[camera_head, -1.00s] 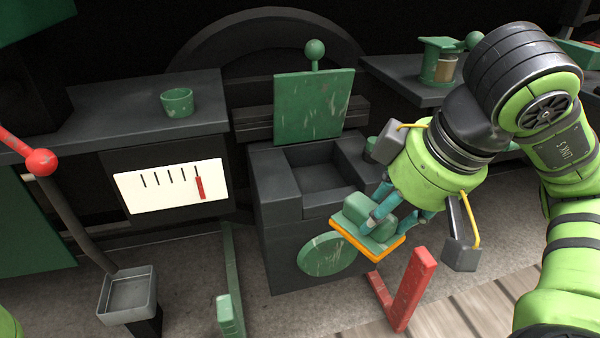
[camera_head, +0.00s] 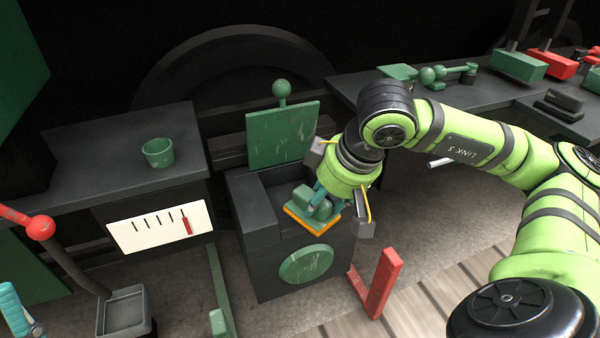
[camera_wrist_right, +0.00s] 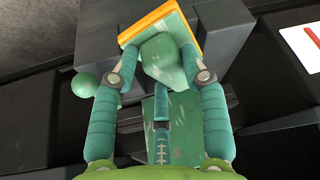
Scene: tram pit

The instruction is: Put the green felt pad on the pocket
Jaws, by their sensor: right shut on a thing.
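The green felt pad (camera_head: 299,218), a green block with a knob on an orange-edged plate, is held by my right gripper (camera_head: 323,198). In the right wrist view the two teal fingers (camera_wrist_right: 158,62) are shut on the pad's green part (camera_wrist_right: 165,60), with the orange plate beyond. The pad is slightly tilted over the front part of the black box with the pocket (camera_head: 284,184). The pad and gripper hide much of the recess; I cannot tell whether the pad touches the box. A teal finger of my left gripper (camera_head: 14,310) shows at the lower left edge.
A green lid plate (camera_head: 283,135) with a ball knob stands upright behind the pocket. A red upright bar (camera_head: 382,284) stands at front right. A green cup (camera_head: 158,152) sits on the left bench, and a red-knobbed lever (camera_head: 40,228) is at far left.

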